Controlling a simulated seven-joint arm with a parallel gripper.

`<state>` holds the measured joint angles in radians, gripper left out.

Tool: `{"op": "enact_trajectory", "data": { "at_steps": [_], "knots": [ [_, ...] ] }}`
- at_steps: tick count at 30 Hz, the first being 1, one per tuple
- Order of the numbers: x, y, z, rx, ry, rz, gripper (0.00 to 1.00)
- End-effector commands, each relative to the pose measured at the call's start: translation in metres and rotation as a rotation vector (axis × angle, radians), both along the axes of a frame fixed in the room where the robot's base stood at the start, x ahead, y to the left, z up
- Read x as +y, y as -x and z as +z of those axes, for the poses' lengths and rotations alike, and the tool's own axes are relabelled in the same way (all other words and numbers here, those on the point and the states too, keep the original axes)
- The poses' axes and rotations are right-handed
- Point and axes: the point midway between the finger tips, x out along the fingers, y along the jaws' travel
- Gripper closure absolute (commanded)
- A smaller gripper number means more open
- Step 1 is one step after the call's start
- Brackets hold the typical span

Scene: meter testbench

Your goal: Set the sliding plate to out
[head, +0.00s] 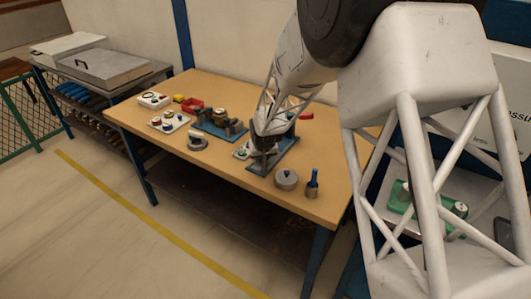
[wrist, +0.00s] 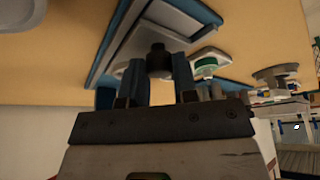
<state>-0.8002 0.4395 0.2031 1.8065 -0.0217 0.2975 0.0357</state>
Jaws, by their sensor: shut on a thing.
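A blue fixture (head: 285,152) lies flat on the table, near its right end. My gripper (head: 265,147) is down over it and hides much of its middle. In the wrist view my gripper (wrist: 154,80) has its two blue fingers on either side of a dark round knob (wrist: 158,58), shut on it. A pale grey plate (wrist: 178,18) shows behind the knob, beside the blue frame (wrist: 122,30). I take this plate for the sliding plate; how far it is slid cannot be told.
On the wooden table (head: 225,175), a grey round part (head: 287,180) and a cup with a blue tool (head: 312,183) stand at the front right. A second blue fixture (head: 220,122), a small dial (head: 197,141), a red bin (head: 192,105) and button boxes (head: 168,121) are to the left.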

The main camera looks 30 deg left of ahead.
Motion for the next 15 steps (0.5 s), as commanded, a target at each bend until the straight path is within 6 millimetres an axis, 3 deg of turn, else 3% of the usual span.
{"op": "enact_trajectory", "data": {
  "at_steps": [9,10,14,15],
  "knots": [
    [0.0007,0.0058,-0.001,0.004,0.003,0.004,1.0],
    [0.0007,0.0059,-0.001,0.004,0.003,0.004,0.68],
    [0.0003,0.0052,-0.001,0.004,0.003,0.003,0.48],
    [0.0003,0.0049,-0.0009,0.004,0.003,0.002,0.48]
  ]
}}
